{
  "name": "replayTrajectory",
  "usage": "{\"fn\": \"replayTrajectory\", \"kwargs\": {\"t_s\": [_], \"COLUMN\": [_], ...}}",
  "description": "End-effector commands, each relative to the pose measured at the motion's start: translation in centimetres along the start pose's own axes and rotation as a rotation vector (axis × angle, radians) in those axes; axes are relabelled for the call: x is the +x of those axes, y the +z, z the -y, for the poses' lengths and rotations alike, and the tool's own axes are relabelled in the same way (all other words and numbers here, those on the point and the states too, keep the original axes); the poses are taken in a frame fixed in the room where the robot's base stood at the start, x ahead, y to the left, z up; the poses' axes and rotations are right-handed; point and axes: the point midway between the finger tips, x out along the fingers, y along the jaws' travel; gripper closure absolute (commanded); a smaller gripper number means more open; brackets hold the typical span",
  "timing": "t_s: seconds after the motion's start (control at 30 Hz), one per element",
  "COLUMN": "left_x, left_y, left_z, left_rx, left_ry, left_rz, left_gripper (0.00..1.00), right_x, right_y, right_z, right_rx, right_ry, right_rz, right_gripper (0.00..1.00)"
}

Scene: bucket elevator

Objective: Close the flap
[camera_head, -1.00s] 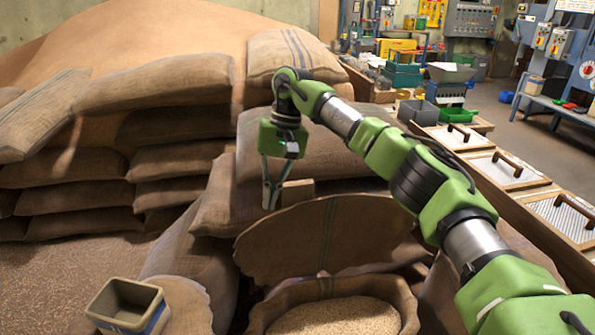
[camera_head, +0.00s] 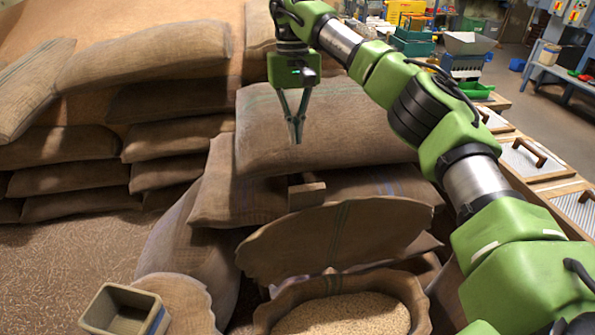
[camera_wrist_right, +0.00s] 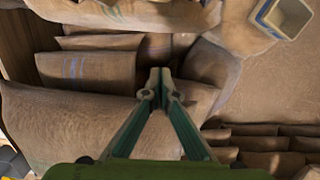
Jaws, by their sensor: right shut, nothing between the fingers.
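The flap (camera_head: 335,240) is a rounded burlap piece with a dark stripe. It stands raised behind the open mouth of a sack of pale grain (camera_head: 345,315) in the head view. A small wooden block (camera_head: 306,193) shows at the flap's top edge. My right gripper (camera_head: 297,140) points down, shut and empty, above and behind the flap in the picture, apart from it. The fingers also show closed together in the right wrist view (camera_wrist_right: 160,75), over the sacks. My left gripper is not in view.
Stacked full sacks (camera_head: 310,125) lie behind the flap, with more sacks (camera_head: 140,80) at the left. A small open bin (camera_head: 125,310) stands front left; it also shows in the right wrist view (camera_wrist_right: 283,17). Lidded wooden boxes (camera_head: 535,160) line the right.

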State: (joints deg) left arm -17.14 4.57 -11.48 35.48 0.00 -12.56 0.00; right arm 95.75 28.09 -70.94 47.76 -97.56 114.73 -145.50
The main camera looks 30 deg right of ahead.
Motion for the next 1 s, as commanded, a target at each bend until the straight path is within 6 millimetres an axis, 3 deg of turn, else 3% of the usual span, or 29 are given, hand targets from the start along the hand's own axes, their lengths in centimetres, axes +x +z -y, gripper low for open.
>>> {"fn": "replayTrajectory", "kwargs": {"t_s": [0.43, 0.73, 1.0], "left_x": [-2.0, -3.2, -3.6], "left_y": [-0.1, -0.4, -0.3], "left_z": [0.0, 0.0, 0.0], "left_rx": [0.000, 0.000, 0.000], "left_ry": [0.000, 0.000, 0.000], "left_rz": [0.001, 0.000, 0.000], "left_gripper": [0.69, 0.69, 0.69], "right_x": [9.1, 9.6, 10.0], "right_y": [0.2, 2.9, 3.9], "right_z": [0.0, 0.0, 0.0], "right_rx": [-0.002, -0.002, 0.000], "right_ry": [-0.001, -0.002, -0.003], "right_rz": [0.005, 0.000, -0.001], "right_gripper": [1.00, 1.00, 1.00]}}
